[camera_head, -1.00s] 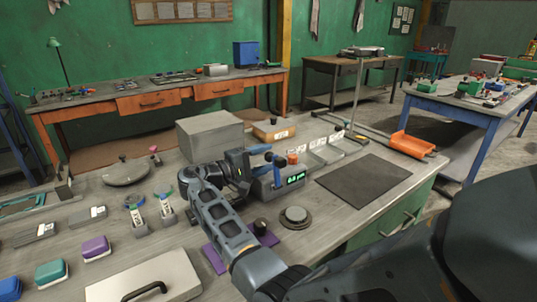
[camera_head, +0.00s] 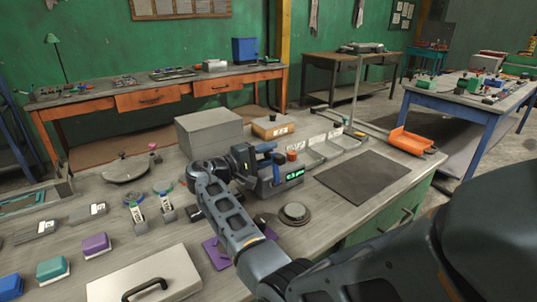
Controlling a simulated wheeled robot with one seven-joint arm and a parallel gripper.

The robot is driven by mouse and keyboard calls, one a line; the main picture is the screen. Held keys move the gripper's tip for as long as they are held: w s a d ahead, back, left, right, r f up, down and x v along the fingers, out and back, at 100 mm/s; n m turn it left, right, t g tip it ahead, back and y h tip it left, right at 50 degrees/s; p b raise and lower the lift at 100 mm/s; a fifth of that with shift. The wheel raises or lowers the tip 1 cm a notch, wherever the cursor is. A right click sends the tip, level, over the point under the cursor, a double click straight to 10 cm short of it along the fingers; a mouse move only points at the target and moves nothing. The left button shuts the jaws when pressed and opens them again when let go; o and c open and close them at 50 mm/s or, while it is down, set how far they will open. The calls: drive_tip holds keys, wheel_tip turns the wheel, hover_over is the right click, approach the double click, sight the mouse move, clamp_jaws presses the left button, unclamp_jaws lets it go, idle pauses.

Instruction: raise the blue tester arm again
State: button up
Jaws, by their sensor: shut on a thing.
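The tester (camera_head: 282,182) is a grey box with a lit green readout and an orange-red knob on top. It stands on the near bench. Its blue arm (camera_head: 266,148) shows at the top left of the box, beside my gripper. My gripper (camera_head: 254,160) reaches in from the left and is shut on the blue arm. The fingertips are small and partly hidden, so the exact grip is hard to see. How high the blue arm stands is also hard to tell.
A round grey disc (camera_head: 295,213) lies in front of the tester. A dark mat (camera_head: 358,178) is to its right, and a grey box (camera_head: 210,133) stands behind. A cardboard box (camera_head: 277,127) and grey bins (camera_head: 318,149) are close behind it. Two small stands (camera_head: 165,207) are left.

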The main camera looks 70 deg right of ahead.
clamp_jaws()
drive_tip(key=shift+w, duration=0.1)
drive_tip(key=shift+w+d+f+n, duration=0.2)
drive_tip(key=shift+w+f+n, duration=0.1)
drive_tip(key=shift+n, duration=0.35)
drive_tip(key=shift+w+d+f+n, duration=0.15)
drive_tip(key=shift+w+f+n, duration=0.15)
drive_tip(key=shift+n, duration=0.35)
drive_tip(key=o, duration=0.9)
unclamp_jaws()
drive_tip(key=b+v, duration=0.1)
drive_tip(key=v, duration=0.6)
drive_tip(key=shift+w+a, duration=0.25)
drive_tip(key=shift+a, duration=0.05)
